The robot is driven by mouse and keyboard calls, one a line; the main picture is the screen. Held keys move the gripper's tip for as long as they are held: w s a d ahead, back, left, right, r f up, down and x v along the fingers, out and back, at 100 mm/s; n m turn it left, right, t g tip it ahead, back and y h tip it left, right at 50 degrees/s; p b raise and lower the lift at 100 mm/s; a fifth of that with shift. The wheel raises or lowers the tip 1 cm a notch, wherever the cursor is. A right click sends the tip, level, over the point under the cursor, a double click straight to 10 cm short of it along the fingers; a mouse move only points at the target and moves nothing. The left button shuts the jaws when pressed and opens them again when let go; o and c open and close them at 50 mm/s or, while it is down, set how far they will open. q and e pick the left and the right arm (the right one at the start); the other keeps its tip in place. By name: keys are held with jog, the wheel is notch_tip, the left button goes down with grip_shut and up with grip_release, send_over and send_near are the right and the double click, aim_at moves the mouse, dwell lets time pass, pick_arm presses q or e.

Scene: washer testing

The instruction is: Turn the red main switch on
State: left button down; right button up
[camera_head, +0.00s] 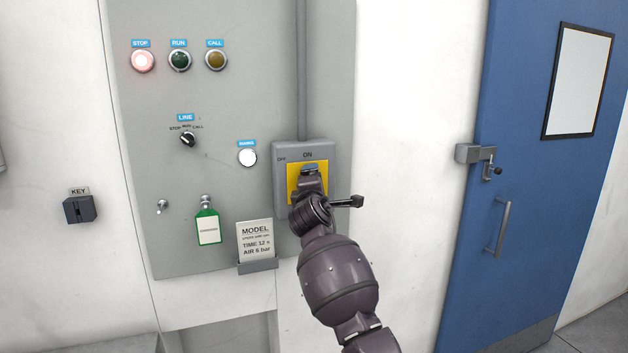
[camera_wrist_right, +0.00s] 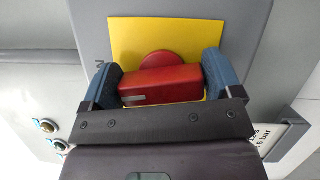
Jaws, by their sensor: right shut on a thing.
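The red main switch handle (camera_wrist_right: 160,86) shows in the right wrist view, a red bar with a round red hub on a yellow plate (camera_wrist_right: 205,35). My right gripper (camera_wrist_right: 163,82) is shut on the bar, one blue finger pad at each end. In the head view my right gripper (camera_head: 310,179) covers the handle on the yellow plate (camera_head: 294,181) of the grey switch box (camera_head: 281,157). The box is marked OFF at its upper left and ON at its top. The handle's pointing direction cannot be told. My left gripper is not in view.
The grey panel carries a lit STOP lamp (camera_head: 143,61), RUN and CALL buttons, a LINE selector (camera_head: 188,139), a green tag (camera_head: 207,228) and a MODEL card (camera_head: 255,240). A blue door (camera_head: 520,150) stands right, with clear white wall between.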

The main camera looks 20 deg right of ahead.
jog(key=shift+f+m+g+p, duration=0.15)
jog(key=shift+m+g+p, duration=0.35)
jog(key=shift+m, duration=0.5)
jog(key=o, duration=0.7)
jog(key=shift+o, duration=0.2)
jog(key=b+v, duration=0.1)
jog(key=v, duration=1)
jog(key=shift+w+d, duration=0.1)
